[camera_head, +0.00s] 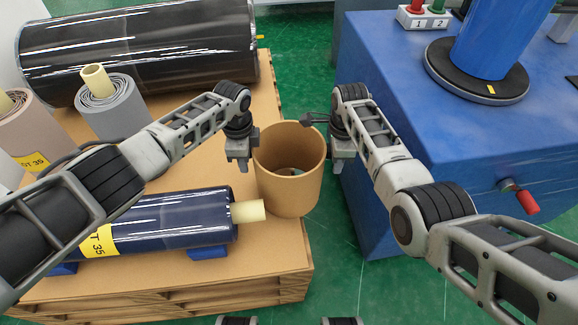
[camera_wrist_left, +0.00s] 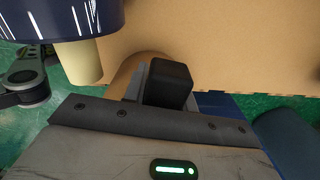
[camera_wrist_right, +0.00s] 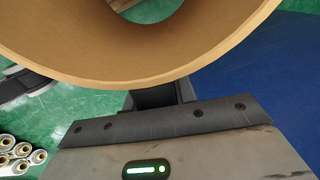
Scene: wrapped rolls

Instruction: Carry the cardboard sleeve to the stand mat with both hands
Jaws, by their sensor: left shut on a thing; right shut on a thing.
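The cardboard sleeve (camera_head: 290,190) is an open tan tube, upright between my two grippers at the right edge of the cardboard-topped platform. My left gripper (camera_head: 241,164) is shut on its left wall, and my right gripper (camera_head: 339,163) is shut on its right wall. The sleeve's wall shows behind the finger in the left wrist view (camera_wrist_left: 133,68), and its open rim fills the top of the right wrist view (camera_wrist_right: 150,72). A round black disc (camera_head: 448,80) on the blue bench, under a standing blue roll, may be the stand mat; I cannot tell for sure.
A dark blue wrapped roll (camera_head: 165,222) lies on the platform (camera_head: 270,255) with its tan core end close to the sleeve. A large black roll (camera_head: 140,50) lies behind. The blue bench (camera_head: 400,60) stands right, with a red-handled valve (camera_head: 526,200). Green floor shows between.

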